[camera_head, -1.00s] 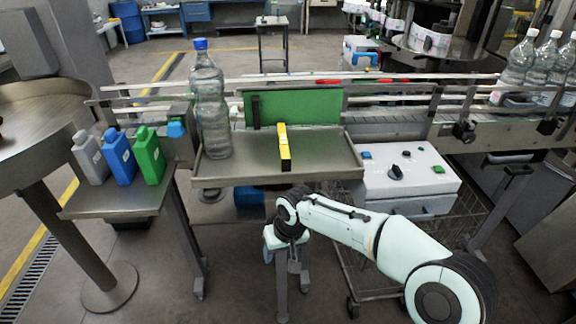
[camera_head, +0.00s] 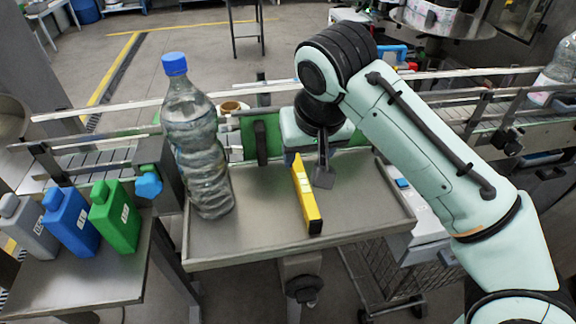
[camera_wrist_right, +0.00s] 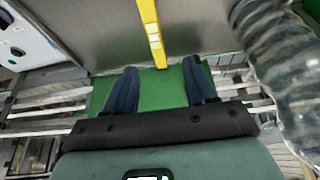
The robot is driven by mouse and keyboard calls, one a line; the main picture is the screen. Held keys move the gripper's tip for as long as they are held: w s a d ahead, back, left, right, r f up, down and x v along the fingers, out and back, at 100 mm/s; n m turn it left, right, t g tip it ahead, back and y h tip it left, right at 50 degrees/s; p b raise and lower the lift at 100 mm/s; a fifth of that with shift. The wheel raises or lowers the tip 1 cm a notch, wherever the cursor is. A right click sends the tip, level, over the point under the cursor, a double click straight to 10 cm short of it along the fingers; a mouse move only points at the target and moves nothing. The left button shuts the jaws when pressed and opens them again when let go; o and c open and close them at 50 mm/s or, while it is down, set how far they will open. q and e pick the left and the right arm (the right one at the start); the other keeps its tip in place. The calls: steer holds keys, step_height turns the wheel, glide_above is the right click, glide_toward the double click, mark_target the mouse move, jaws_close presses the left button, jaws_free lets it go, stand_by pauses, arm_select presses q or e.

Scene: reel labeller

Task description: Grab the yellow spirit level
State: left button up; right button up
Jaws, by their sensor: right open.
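The yellow spirit level (camera_head: 307,197) lies on the metal tray (camera_head: 255,246), pointing away from me. In the right wrist view its body (camera_wrist_right: 152,36) runs down from the top edge and ends near the gap between my fingertips. My right gripper (camera_head: 312,174) is open and empty at the far end of the level. In the wrist view its two dark fingers (camera_wrist_right: 162,80) stand apart, one to each side of the level's line, without touching it. In the head view one finger shows beside the level; the other is mostly hidden. My left gripper is not in view.
A tall clear bottle with a blue cap (camera_head: 198,145) stands on the tray, left of the level. Green (camera_head: 116,218), blue (camera_head: 70,222) and grey (camera_head: 28,228) jugs stand on a side table. Conveyor rails (camera_head: 90,140) run behind. The tray's right part is clear.

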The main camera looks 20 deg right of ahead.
steer(key=b, duration=0.2)
glide_above(304, 183)
steer(key=s+a, duration=0.1)
steer(key=s, duration=0.1)
step_height(304, 183, down, 7)
steer(key=shift+w+f, duration=0.1)
steer(key=x, duration=0.2)
steer(key=b+x, duration=0.1)
steer(key=x, duration=0.2)
steer(key=shift+d+f+b, duration=0.3)
steer(key=shift+b, duration=0.1)
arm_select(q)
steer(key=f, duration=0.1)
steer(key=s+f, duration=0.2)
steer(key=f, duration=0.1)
arm_select(e)
steer(key=shift+r, duration=0.1)
jaws_close()
